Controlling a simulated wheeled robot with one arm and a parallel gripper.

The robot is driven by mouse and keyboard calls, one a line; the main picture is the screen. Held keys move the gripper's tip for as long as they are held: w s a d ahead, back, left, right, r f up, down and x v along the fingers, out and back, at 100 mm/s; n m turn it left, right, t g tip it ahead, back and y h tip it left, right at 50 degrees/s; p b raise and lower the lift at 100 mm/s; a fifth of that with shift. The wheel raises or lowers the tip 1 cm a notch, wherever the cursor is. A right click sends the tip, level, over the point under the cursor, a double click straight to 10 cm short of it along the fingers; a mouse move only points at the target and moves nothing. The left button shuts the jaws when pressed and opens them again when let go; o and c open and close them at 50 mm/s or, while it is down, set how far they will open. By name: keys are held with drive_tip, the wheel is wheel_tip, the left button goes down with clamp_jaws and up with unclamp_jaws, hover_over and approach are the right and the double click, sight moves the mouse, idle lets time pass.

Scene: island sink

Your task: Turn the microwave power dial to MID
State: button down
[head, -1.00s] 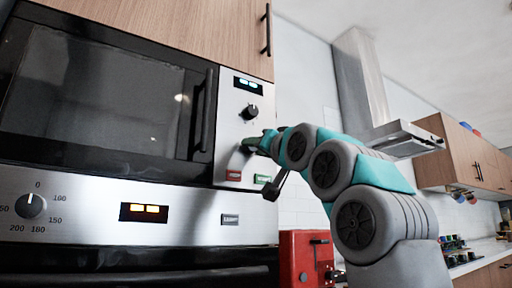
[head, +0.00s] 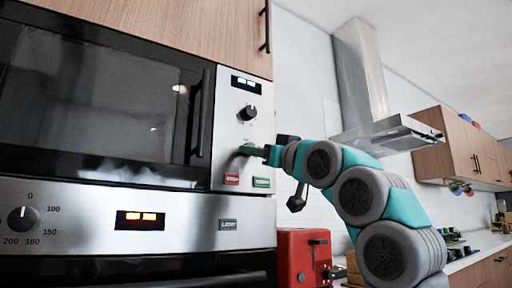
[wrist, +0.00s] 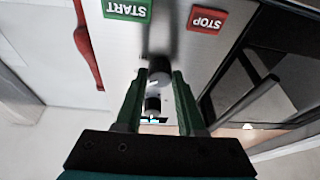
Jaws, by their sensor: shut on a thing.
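The microwave (head: 110,100) is built into the wall unit, with a silver control panel (head: 226,115) at its right. The panel has a display, an upper black dial (head: 247,113), a lower dial, and red STOP and green START buttons. My gripper (head: 252,150) is at the lower dial and mostly covers it in the head view. In the wrist view, which sees the panel upside down, my gripper's fingers (wrist: 160,76) are shut on the lower dial (wrist: 160,64). The upper dial (wrist: 152,105) shows beyond it. I cannot read any dial marks, so the dial's setting is unclear.
An oven panel with a numbered dial (head: 23,219) lies below the microwave. The microwave door handle (head: 202,115) stands close left of the control panel. A red appliance (head: 303,257) stands below my arm. A range hood (head: 385,132) is at the right.

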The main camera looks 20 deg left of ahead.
idle(0.3)
drive_tip(key=c, duration=0.5)
unclamp_jaws()
drive_tip(key=shift+b+v, duration=1.4)
drive_tip(key=shift+v, duration=2.5)
